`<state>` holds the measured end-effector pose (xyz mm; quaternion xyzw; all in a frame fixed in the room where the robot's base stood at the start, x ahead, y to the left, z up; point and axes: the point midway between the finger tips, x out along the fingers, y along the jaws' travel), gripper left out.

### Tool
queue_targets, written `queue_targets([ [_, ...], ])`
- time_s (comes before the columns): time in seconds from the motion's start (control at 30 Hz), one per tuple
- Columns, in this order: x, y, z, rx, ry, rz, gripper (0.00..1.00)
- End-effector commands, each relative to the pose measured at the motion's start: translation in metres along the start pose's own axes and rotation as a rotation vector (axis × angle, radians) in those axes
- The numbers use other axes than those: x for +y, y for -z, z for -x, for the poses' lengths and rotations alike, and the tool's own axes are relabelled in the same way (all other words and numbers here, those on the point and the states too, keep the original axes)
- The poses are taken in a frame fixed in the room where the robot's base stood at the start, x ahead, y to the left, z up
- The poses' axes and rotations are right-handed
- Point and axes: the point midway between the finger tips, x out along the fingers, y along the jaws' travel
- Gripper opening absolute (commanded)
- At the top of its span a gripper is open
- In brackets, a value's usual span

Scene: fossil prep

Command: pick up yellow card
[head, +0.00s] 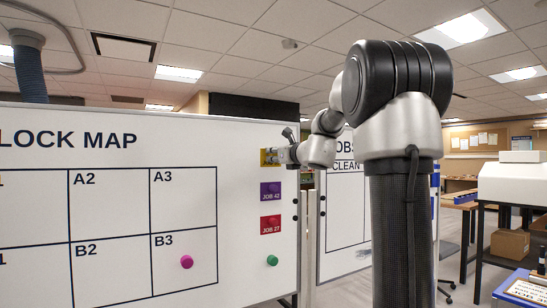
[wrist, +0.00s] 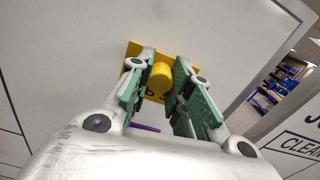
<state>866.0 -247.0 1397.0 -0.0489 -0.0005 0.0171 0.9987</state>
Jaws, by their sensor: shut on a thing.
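The yellow card (head: 266,157) is at the upper right of the white block map board, above the purple card. In the wrist view the yellow card (wrist: 133,50) lies flat against the board, with a round yellow knob (wrist: 160,76) standing out from it. My gripper (head: 281,156) reaches the card from the right in the head view. In the wrist view my gripper (wrist: 160,80) has its green-padded fingers on both sides of the knob, shut on it. Part of the card's lettering is hidden behind the fingers.
Below are a purple JOB 42 card (head: 270,194), a red JOB 27 card (head: 270,224) and a green magnet (head: 272,260). A pink magnet (head: 187,262) is in cell B3. A second board (head: 345,210) stands just right of the block map board (head: 240,200).

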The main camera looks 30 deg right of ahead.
Motion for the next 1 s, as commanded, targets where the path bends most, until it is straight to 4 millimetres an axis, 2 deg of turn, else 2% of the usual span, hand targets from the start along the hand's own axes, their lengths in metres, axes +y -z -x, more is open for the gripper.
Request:
queue_targets([
  [0.23,-0.001,-0.017,0.004,-0.003,-0.002,0.003,0.02],
  [0.6,-0.007,-0.073,0.006,-0.003,0.001,0.002,0.02],
  [0.77,-0.008,-0.071,0.043,-0.002,0.004,0.001,0.02],
  [1.0,-0.008,-0.071,0.117,-0.002,0.006,0.003,0.02],
])
